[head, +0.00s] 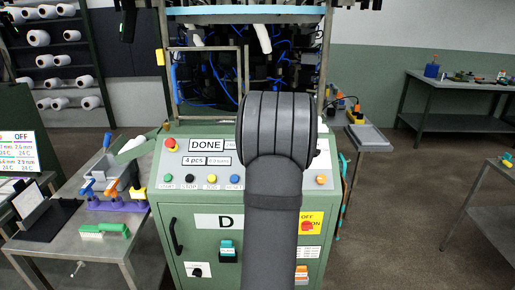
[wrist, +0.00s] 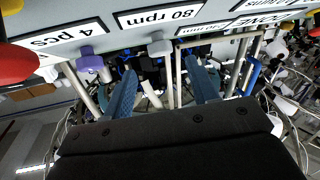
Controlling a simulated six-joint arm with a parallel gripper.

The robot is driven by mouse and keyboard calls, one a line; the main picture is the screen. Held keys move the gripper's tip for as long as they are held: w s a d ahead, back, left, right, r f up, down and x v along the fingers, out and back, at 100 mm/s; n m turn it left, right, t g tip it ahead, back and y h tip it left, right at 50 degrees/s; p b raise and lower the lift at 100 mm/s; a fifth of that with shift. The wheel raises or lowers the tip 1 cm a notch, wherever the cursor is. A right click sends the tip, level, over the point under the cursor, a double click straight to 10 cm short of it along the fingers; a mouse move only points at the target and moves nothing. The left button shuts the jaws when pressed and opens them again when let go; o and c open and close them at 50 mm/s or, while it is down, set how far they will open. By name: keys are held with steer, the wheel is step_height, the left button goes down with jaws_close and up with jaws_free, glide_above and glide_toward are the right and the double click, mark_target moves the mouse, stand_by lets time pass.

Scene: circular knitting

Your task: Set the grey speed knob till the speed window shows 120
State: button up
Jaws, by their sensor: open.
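The grey speed knob (wrist: 160,48) shows in the wrist view, where the picture is upside down. It sits on the panel edge by the speed window (wrist: 160,17), which reads 80 rpm. My gripper (wrist: 160,66) is open, its two blue fingers spread left and right of the knob in the picture. The knob appears just beyond the fingertips, and I see no contact. In the head view my arm covers the speed window, the knob and the gripper.
A red button (wrist: 15,63) is at the far left. In the head view, the DONE window (head: 206,145) and several coloured buttons (head: 211,180) are on the panel.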

steer(key=x, duration=0.6)
steer(key=shift+w, duration=0.3)
steer(key=c, duration=1)
